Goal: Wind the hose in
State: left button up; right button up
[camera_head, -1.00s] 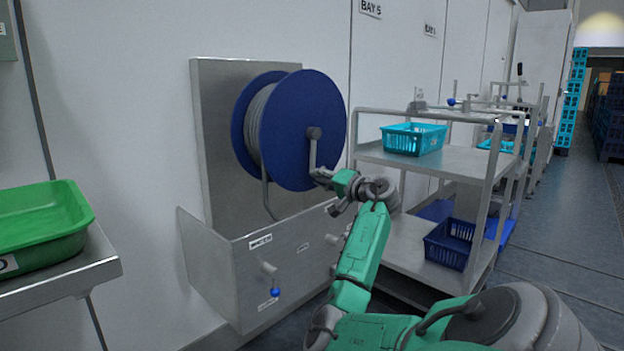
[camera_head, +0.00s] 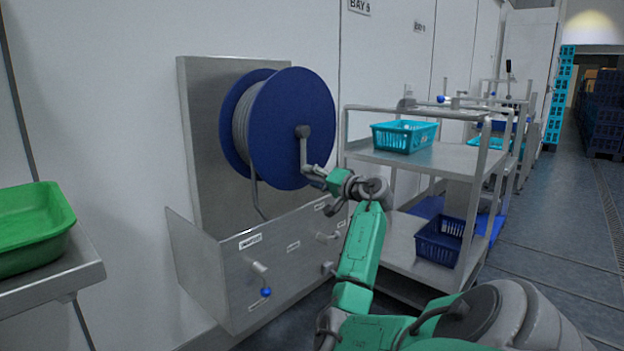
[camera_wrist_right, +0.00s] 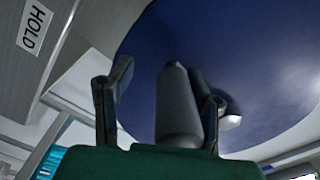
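The blue hose reel (camera_head: 292,110) is mounted on a steel wall plate, with grey hose (camera_head: 241,125) wound on its drum. A hose end hangs below the drum. The crank arm (camera_head: 303,150) points down from the hub. My right gripper (camera_head: 316,174) is at the crank's lower end. In the right wrist view, the grey crank handle (camera_wrist_right: 179,110) stands between the two fingers of my right gripper (camera_wrist_right: 160,98). It is close to the right finger, and a gap shows to the left finger, so the gripper looks open around it. My left gripper is out of view.
A steel panel (camera_head: 215,275) with a blue-knobbed lever (camera_head: 265,291) stands below the reel. A green tray (camera_head: 35,232) sits on a ledge at left. A steel cart (camera_head: 455,160) with a turquoise basket (camera_head: 403,137) and a dark blue basket (camera_head: 438,243) stands at right. Floor is clear farther right.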

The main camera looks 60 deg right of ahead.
jog(key=shift+a, duration=0.1)
jog(key=shift+s+a+r, duration=0.1)
jog(key=shift+s, duration=0.05)
jog(key=v, duration=1.1)
jog(key=shift+s, duration=0.3)
jog(key=shift+f, duration=0.25)
